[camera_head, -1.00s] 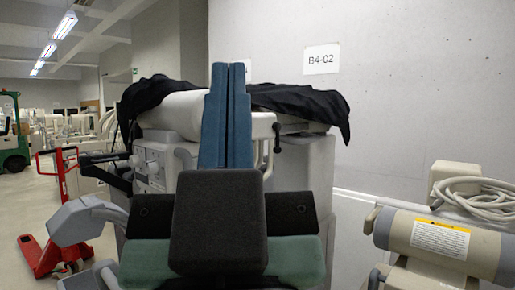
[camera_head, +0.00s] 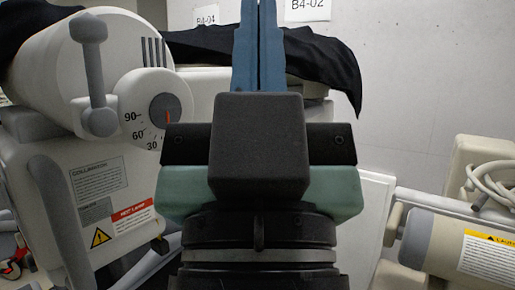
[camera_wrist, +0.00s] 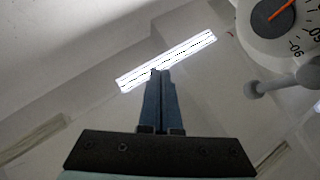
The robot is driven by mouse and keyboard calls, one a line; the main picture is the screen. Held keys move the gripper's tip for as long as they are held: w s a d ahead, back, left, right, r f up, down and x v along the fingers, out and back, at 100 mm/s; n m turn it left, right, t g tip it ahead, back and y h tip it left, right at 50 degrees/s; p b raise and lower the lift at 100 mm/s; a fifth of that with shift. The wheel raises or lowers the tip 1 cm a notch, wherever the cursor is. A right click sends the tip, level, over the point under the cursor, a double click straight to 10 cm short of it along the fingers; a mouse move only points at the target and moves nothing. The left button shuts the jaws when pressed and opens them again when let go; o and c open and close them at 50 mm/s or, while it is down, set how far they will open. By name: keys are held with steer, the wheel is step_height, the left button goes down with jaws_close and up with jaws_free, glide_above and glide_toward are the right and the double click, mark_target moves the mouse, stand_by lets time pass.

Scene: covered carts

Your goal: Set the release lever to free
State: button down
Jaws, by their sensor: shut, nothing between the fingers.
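A grey lever with knobbed ends (camera_head: 95,75) is on the white cylindrical head of a covered cart, at the left of the head view. It stands nearly upright there. A similar grey bar with a rounded end (camera_wrist: 255,88) shows at the right of the wrist view, partly cut off. I cannot read any lever labels. Beside it is a dial (camera_head: 165,110) marked 90, 60 and 30 with a red pointer; it also shows in the wrist view (camera_wrist: 275,15). My gripper (camera_wrist: 160,72) has blue fingers, shut and empty, apart from the lever and to its right in the head view.
A black cover (camera_head: 290,55) drapes over the cart. The cart's body (camera_head: 85,165) carries warning labels. At the right is a beige cylinder (camera_head: 445,245) with a yellow label and a coiled hose (camera_head: 492,180). A grey wall stands behind.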

steer(key=w+a+f+n+g+h+p, duration=0.1)
steer(key=w+a+f+n+g+p, duration=0.2)
steer(key=w+f+g, duration=0.6)
steer(key=s+a+f+n+h+p, duration=0.2)
steer(key=s+a+f+n+h, duration=0.1)
steer(key=s+f+n+h, duration=0.4)
steer(key=n, duration=0.3)
steer(key=shift+s+a+n+h, duration=0.15)
steer(key=shift+a+n+h, duration=0.15)
steer(key=p+x, duration=0.5)
steer(key=x, duration=0.9)
